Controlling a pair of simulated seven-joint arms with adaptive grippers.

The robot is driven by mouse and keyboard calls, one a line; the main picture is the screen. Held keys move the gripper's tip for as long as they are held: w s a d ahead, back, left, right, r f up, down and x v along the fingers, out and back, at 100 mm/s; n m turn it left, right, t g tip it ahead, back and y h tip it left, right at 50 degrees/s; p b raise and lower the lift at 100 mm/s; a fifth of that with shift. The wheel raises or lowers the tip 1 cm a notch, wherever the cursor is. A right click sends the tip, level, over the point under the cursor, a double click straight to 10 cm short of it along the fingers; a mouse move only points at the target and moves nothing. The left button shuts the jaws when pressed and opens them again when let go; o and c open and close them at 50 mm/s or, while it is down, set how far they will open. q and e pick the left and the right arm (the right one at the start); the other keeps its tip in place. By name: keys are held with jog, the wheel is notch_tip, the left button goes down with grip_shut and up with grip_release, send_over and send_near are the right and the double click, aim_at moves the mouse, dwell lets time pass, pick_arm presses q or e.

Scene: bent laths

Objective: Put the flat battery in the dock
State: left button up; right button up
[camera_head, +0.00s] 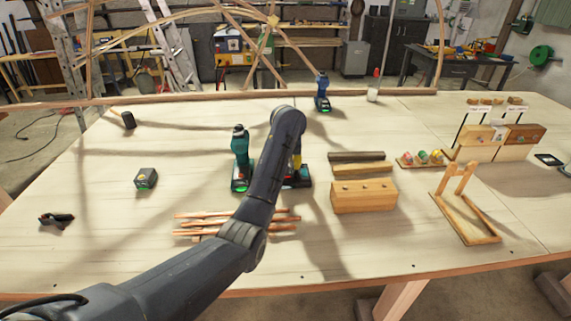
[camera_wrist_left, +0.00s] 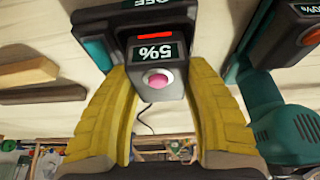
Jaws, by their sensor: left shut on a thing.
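The flat battery (camera_wrist_left: 160,63) is a dark block with a 5% display, a red light and a pink button. My left gripper (camera_head: 297,166) is shut on it; in the left wrist view its yellow fingers press both sides. A dark unit that looks like the dock (camera_head: 304,182) lies under the gripper. It shows at the top edge of the left wrist view with a partly cut-off label (camera_wrist_left: 150,3). I cannot tell whether the battery is seated or just above. My arm hides part of this spot. My right gripper is not in view.
A teal drill (camera_head: 240,158) stands close left of the gripper. A battery with a green light (camera_head: 146,179) sits further left. Copper-brown laths (camera_head: 190,224) lie under my forearm. A wooden block (camera_head: 364,196) is to the right. The front left table is mostly clear.

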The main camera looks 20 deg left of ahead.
pick_arm(q)
jog(key=shift+f, duration=0.4)
dwell(0.6)
jog(key=o, duration=1.5)
jog(key=shift+f, duration=0.1)
jog(key=shift+r, duration=3.55)
